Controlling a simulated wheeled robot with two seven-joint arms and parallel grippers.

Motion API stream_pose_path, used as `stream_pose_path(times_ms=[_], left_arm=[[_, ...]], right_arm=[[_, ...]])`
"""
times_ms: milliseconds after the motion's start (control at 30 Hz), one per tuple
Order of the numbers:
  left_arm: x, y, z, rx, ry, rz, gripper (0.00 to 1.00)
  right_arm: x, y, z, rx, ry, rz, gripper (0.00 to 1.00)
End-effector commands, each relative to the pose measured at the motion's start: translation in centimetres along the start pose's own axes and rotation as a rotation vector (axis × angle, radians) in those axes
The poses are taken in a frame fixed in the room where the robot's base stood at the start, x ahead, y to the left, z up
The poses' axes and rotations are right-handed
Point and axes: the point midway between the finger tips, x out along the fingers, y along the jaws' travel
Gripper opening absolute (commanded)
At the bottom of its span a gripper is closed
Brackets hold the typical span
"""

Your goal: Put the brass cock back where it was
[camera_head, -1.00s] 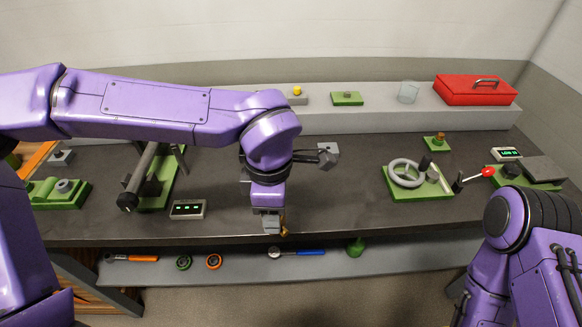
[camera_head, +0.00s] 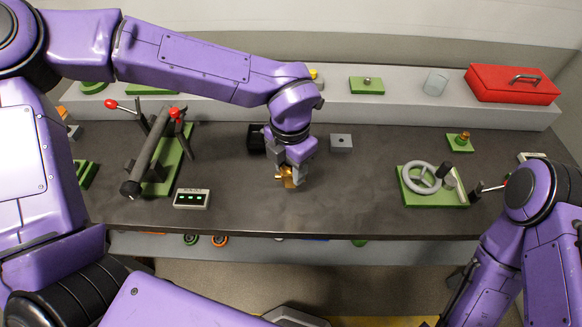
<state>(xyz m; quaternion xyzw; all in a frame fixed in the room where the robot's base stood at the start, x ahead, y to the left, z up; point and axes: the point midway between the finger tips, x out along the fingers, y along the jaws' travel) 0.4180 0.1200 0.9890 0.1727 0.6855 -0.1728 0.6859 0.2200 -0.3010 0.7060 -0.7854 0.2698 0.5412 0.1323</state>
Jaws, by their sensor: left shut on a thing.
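My left gripper (camera_head: 289,170) is above the middle of the dark bench, pointing down. It is shut on the brass cock (camera_head: 288,181), a small gold-coloured piece partly hidden by the fingers. A grey square block with a dark hole (camera_head: 341,142) sits on the bench to the right of the gripper, apart from it. A black box-like piece (camera_head: 256,138) shows behind and left of the gripper, partly covered by my arm. I cannot tell from this view which of them the cock came from. My right arm enters at the lower right, and its gripper is out of view.
A green-based handwheel unit (camera_head: 434,186) stands on the right, with a small brass-topped green fitting (camera_head: 460,143) behind it. A pipe on a green stand (camera_head: 156,160) and a display box (camera_head: 192,198) are on the left. A red toolbox (camera_head: 512,84) is on the back shelf.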

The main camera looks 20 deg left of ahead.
Motion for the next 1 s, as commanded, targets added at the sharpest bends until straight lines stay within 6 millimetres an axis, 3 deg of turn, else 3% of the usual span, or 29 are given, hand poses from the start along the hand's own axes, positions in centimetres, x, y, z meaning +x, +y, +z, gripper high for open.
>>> stream_pose_path(times_ms=[200,367,500,933,967,1000], left_arm=[[3.7,2.0,2.0,0.001,0.005,-0.001,0.12],[5.3,2.9,2.9,0.001,0.006,0.000,0.12],[7.7,2.9,2.9,0.003,0.006,-0.001,0.12],[8.8,2.9,2.9,0.002,0.003,-0.001,0.12],[8.7,2.9,2.9,0.002,0.003,-0.001,0.52],[8.7,2.9,2.9,0.002,0.003,-0.001,0.65]], right_arm=[[-1.0,0.1,-0.4,0.000,0.000,0.000,0.52],[-1.4,0.1,-0.6,0.000,0.000,0.000,0.52],[-1.5,0.1,-0.6,0.000,0.000,0.000,0.52],[-1.3,0.1,-0.5,0.000,0.000,0.000,0.52],[-1.3,0.1,-0.5,0.000,0.000,0.000,0.52],[-1.3,0.1,-0.6,0.000,0.000,0.000,0.52]])
